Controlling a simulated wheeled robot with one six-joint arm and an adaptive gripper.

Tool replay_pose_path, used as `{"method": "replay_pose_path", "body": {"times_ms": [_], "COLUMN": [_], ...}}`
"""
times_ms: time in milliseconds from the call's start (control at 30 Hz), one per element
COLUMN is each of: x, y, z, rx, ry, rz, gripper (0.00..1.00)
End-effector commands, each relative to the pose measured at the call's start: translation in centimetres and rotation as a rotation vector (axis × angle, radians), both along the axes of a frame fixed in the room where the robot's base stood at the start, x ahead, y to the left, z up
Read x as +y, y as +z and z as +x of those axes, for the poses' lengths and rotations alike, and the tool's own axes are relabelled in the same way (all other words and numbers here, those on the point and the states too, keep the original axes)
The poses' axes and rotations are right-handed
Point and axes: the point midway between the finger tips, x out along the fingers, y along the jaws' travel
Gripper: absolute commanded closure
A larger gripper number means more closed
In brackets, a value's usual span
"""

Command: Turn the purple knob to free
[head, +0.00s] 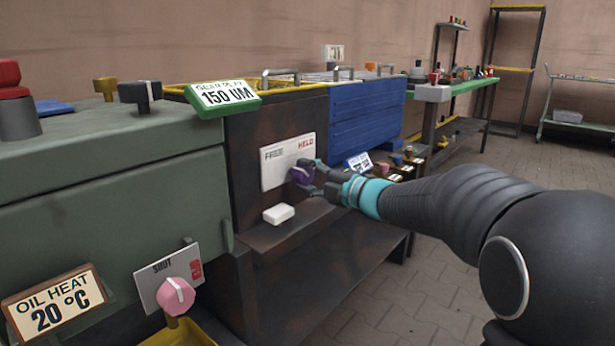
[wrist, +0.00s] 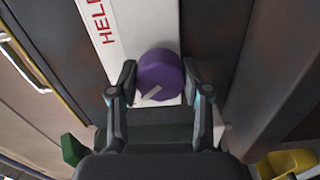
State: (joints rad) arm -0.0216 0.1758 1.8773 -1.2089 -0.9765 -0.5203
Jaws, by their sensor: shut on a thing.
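The purple knob (head: 301,173) sits on a white plate (head: 273,172) on the front of a dark brown cabinet. The plate reads FREE at its upper left and HELD in red at its upper right in the head view. My gripper (head: 318,177) reaches the knob from the right. In the wrist view the knob (wrist: 160,72) lies between the two fingers of my gripper (wrist: 160,84), which is shut on it. A pale pointer mark shows on the knob's lower face there, pointing to the lower left of the picture. Part of the red HELD label (wrist: 98,20) shows beside it.
A white block (head: 278,214) is below the plate, by a brown ledge (head: 290,236). A pink knob (head: 176,296) on a SHUT plate is at the lower left. A green-framed 150 UM sign (head: 228,96) stands above. Paved floor (head: 440,285) is open at the right.

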Motion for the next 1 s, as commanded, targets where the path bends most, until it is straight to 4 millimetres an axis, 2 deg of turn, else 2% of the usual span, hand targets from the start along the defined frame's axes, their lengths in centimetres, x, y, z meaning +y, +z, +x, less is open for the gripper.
{"method": "replay_pose_path", "body": {"times_ms": [333,367,433,800,1000], "x": [0.0,0.0,0.0,-0.2,-2.1], "y": [0.0,0.0,0.0,0.0,0.0], "z": [0.0,0.0,0.0,-0.1,-1.6], "rx": [-0.003,-0.002,-0.002,-0.002,-0.002], "ry": [0.0,0.0,0.0,0.0,-0.002], "rz": [-0.003,-0.003,-0.003,-0.001,-0.002], "gripper": [0.87,0.44,0.27,0.27,0.27]}}
